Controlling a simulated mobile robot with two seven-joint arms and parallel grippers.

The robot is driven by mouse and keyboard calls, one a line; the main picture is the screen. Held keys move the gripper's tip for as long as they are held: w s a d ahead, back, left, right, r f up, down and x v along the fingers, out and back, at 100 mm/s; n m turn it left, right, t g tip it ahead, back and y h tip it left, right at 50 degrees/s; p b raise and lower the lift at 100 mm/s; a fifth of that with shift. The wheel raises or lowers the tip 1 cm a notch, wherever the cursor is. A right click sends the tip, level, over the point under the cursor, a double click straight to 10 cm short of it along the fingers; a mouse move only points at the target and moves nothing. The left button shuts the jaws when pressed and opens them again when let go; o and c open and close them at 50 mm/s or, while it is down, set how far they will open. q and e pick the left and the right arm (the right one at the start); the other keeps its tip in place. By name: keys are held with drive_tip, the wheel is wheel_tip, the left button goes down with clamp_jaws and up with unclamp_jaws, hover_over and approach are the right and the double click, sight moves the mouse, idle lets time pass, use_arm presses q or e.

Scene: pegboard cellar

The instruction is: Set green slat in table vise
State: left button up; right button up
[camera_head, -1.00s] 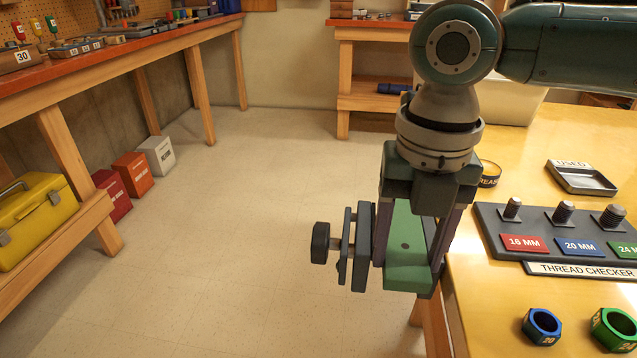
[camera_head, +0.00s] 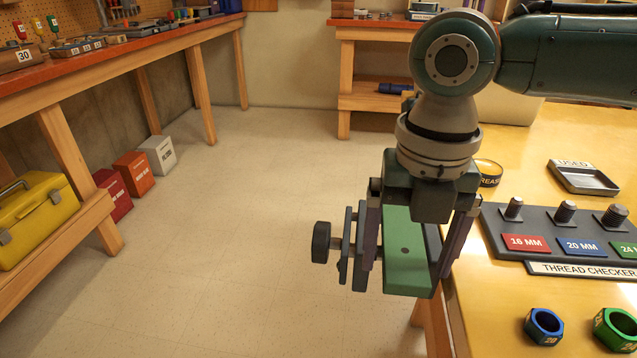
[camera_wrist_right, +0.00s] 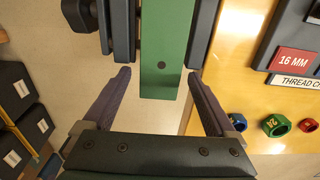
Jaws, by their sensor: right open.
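The green slat (camera_head: 405,255) sits between the jaws of the dark table vise (camera_head: 347,245) at the table's near left edge. It also shows in the wrist view (camera_wrist_right: 163,50), with a dark jaw on each side and its near end sticking out. My right gripper (camera_head: 408,268) is open around the slat, with one finger on each side. In the wrist view both fingers (camera_wrist_right: 160,74) stand clear of the slat, with gaps on both sides. Whether the vise jaws press on the slat is hard to tell. My left gripper is out of view.
On the yellow table (camera_head: 545,140) are a thread checker block (camera_head: 500,235), a blue nut (camera_head: 543,326), a green nut (camera_head: 615,330), a used tray (camera_head: 583,178) and a grease tin (camera_head: 489,173). Open floor (camera_head: 230,230) lies left of the vise.

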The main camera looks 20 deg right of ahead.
wheel_tip(320, 180, up, 13)
drive_tip(key=p, duration=0.3)
drive_tip(key=s+a+f+m+t+y, duration=0.1)
drive_tip(key=s+a+f+m+y, duration=0.1)
drive_tip(key=s+a+f+m, duration=0.25)
drive_tip(key=s+a+f+m+t+y, duration=0.1)
drive_tip(key=s+a+f+m, duration=0.15)
drive_tip(key=a+m, duration=0.4)
drive_tip(key=s+d+f+m+h, duration=0.1)
drive_tip(key=s+d+m, duration=0.1)
drive_tip(key=m, duration=0.3)
drive_tip(key=s+d+f+m+t, duration=0.1)
drive_tip(key=s+d+m, duration=0.2)
drive_tip(key=m, duration=0.3)
drive_tip(key=s+d+f+m+h, duration=0.1)
drive_tip(key=s+d+m, duration=0.1)
drive_tip(key=m, duration=0.3)
drive_tip(key=shift+s+d+f+m+t+h, duration=0.15)
drive_tip(key=shift+s, duration=0.3)
drive_tip(key=shift+s+d+f+m+t+h, duration=0.1)
drive_tip(key=shift+s+m+t+h, duration=0.05)
drive_tip(key=shift+s, duration=0.3)
drive_tip(key=shift+s+d, duration=0.1)
drive_tip(key=shift+d, duration=0.1)
